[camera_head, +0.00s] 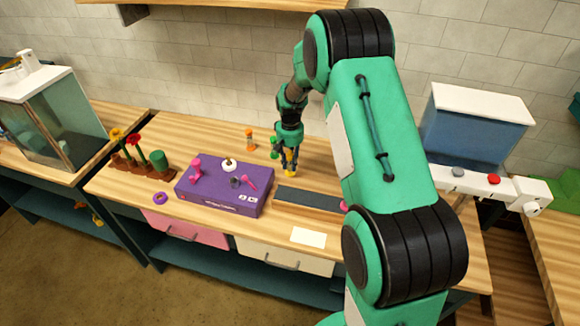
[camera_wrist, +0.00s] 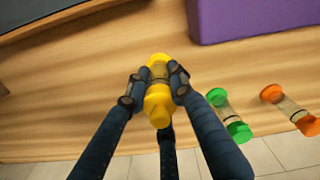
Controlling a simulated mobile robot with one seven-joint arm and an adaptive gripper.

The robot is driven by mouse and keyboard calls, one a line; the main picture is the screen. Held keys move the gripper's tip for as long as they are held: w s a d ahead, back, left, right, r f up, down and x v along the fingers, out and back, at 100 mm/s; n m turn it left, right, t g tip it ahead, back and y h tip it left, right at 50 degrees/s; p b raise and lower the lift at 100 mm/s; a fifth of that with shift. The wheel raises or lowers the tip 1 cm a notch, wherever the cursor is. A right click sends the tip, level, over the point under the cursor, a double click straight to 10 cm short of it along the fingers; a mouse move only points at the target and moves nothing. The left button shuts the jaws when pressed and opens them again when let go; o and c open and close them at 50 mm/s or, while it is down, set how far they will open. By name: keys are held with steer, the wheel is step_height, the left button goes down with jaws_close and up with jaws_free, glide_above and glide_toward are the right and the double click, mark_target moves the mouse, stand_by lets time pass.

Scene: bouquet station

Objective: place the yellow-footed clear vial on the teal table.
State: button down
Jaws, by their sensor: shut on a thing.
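My gripper (camera_head: 289,158) is over the back middle of the wooden workbench (camera_head: 120,187), shut on the yellow-footed clear vial (camera_head: 290,168). In the wrist view the fingertips (camera_wrist: 156,84) of my gripper press on the vial's sides. The vial (camera_wrist: 158,110) has yellow ends and a clear middle, mostly hidden by the fingers. It is above or on the bench top; I cannot tell which. The bench has a teal frame and lower shelf (camera_head: 225,264). I cannot make out a separate teal table for certain.
A green-ended vial (camera_wrist: 230,117) and an orange-ended vial (camera_wrist: 290,108) are near my gripper. A purple box (camera_head: 222,203) with small items on top is at front left. A dark flat strip (camera_head: 308,198) lies in front. Flowers (camera_head: 130,148) and a glass tank (camera_head: 55,120) are farther left.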

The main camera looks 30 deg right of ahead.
steer(key=shift+f, duration=0.8)
steer(key=shift+f, duration=0.1)
steer(key=c, duration=1.5)
jaws_free()
step_height(320, 180, up, 12)
steer(key=shift+r+p, duration=0.1)
steer(key=shift+p, duration=0.45)
